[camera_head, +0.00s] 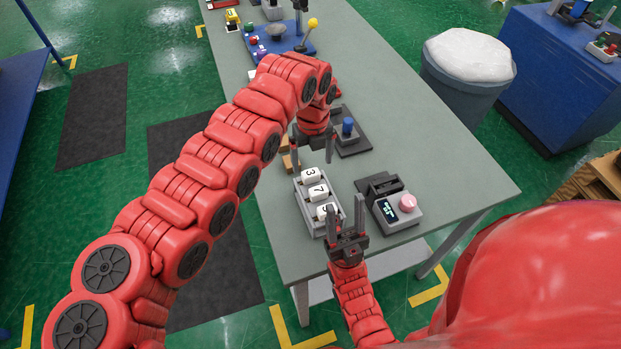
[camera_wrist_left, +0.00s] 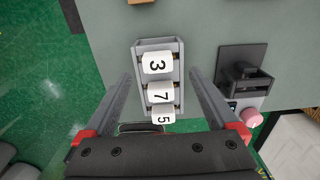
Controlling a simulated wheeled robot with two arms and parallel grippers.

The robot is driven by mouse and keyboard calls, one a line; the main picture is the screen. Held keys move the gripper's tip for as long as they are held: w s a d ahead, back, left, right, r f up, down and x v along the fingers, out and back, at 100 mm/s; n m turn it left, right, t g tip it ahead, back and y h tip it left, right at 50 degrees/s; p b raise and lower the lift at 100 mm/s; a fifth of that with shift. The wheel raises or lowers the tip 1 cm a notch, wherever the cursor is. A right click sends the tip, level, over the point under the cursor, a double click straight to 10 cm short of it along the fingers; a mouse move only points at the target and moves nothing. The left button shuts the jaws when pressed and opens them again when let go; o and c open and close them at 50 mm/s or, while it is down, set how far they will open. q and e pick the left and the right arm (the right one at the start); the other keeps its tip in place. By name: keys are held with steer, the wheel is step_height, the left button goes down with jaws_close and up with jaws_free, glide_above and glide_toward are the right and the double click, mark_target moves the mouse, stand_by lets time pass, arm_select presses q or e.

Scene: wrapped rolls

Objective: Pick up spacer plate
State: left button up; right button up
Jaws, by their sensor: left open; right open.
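No part is clearly recognisable as the spacer plate; small brown blocks (camera_head: 288,161) lie on the table beyond the grey rack (camera_head: 299,204). The rack holds white rolls marked 3 (camera_head: 310,174), 7 (camera_head: 318,191) and 5 (camera_wrist_left: 163,117), the last partly hidden in the head view. My left gripper (camera_head: 313,153) is open and empty, pointing down above the rack's far end. In the left wrist view its fingers (camera_wrist_left: 160,80) stand apart on either side of the rack. My right gripper (camera_head: 346,213) is open and empty, upright at the rack's near end.
A device with a display and pink knob (camera_head: 407,203) stands right of the rack, with a dark bracket (camera_head: 379,186) beside it. A blue cylinder on a dark base (camera_head: 348,127) stands farther back. The grey table (camera_head: 420,135) is clear on the right. A bin (camera_head: 465,85) stands beyond its edge.

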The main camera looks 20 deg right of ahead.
mark_target(311, 173)
arm_select(q)
step_height(311, 173, down, 6)
steer(key=shift+w+a+r, duration=0.1)
steer(key=shift+a, duration=0.05)
jaws_close()
stand_by(0.6)
steer(key=shift+r, duration=0.15)
